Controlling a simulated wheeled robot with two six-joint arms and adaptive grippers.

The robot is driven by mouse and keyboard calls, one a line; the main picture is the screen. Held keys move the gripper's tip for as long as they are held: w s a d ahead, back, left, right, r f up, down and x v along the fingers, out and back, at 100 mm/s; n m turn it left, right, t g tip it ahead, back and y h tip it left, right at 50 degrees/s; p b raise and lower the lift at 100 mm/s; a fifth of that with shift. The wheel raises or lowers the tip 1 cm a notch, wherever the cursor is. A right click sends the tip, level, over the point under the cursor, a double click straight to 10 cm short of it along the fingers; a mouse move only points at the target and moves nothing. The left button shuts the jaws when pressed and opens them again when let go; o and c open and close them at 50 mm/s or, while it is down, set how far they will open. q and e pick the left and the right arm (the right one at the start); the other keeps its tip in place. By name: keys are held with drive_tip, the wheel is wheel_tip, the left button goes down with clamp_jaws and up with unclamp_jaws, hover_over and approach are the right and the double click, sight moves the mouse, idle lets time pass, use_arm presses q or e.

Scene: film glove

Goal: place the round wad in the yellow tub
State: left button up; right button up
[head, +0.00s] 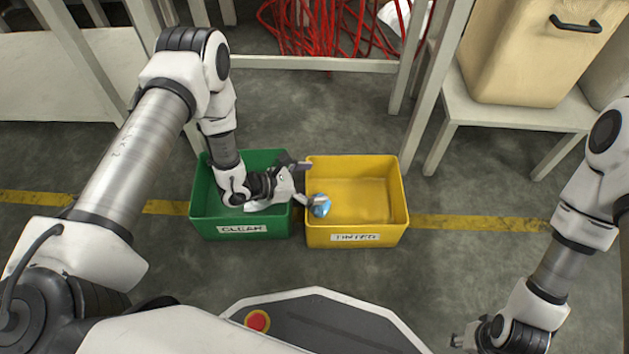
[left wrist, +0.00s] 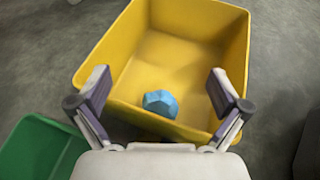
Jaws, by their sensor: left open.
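The round wad (head: 320,206) is a blue, faceted lump. It shows just inside the left wall of the yellow tub (head: 357,232). In the left wrist view the wad (left wrist: 160,103) appears between my spread fingers, near the tub's near wall; I cannot tell whether it rests on the floor of the yellow tub (left wrist: 88,62) or is above it. My left gripper (head: 311,183) is open, its fingers at the tub's left rim, and its open fingers also show in the left wrist view (left wrist: 160,95). My right gripper (head: 462,342) is low at the bottom right, away from the tubs, its jaws unclear.
A green tub (head: 204,216) stands left of the yellow tub, under my left wrist. A beige bin (head: 520,60) sits on a white bench at the upper right. Red cables (head: 325,28) lie behind a white frame at the back. Floor right of the yellow tub is clear.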

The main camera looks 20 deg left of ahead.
use_arm(q)
drive_tip(key=r+p+v, duration=0.1)
drive_tip(key=p+v, duration=0.5)
drive_tip(key=v, duration=0.6)
drive_tip(key=shift+r, duration=0.1)
